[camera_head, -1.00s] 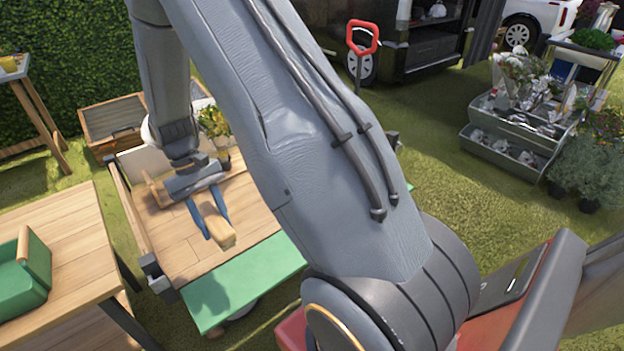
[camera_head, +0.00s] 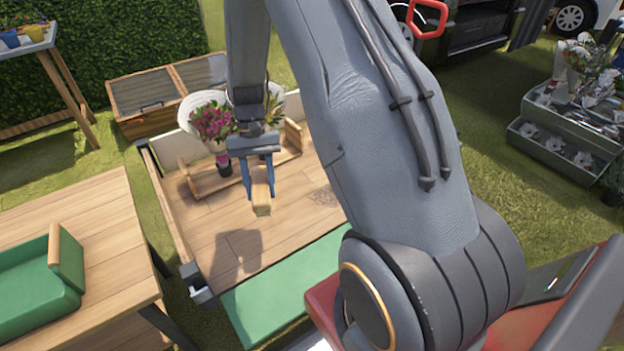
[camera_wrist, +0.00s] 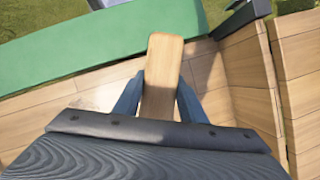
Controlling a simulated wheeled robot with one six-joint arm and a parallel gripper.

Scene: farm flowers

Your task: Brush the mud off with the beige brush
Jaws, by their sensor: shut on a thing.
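My gripper (camera_head: 259,190) is shut on the beige brush (camera_head: 262,204), a pale wooden block between its blue fingers. In the head view it hangs over the planked wooden bed (camera_head: 240,230). In the wrist view the brush (camera_wrist: 162,75) juts forward between the fingers, and its bristles are hidden. A faint brownish speckled patch (camera_head: 325,197), which looks like mud, lies on the planks to the right of the brush. My arm hides part of the bed's right side. Whether the brush touches the planks is unclear, but its shadow falls apart from it, lower left.
A wooden carrier (camera_head: 205,181) stands at the bed's back, near pink flowers (camera_head: 212,122). A green panel (camera_head: 290,290) edges the bed's front. A wooden table (camera_head: 95,225) with a green caddy (camera_head: 40,285) stands left. The front-left planks are clear.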

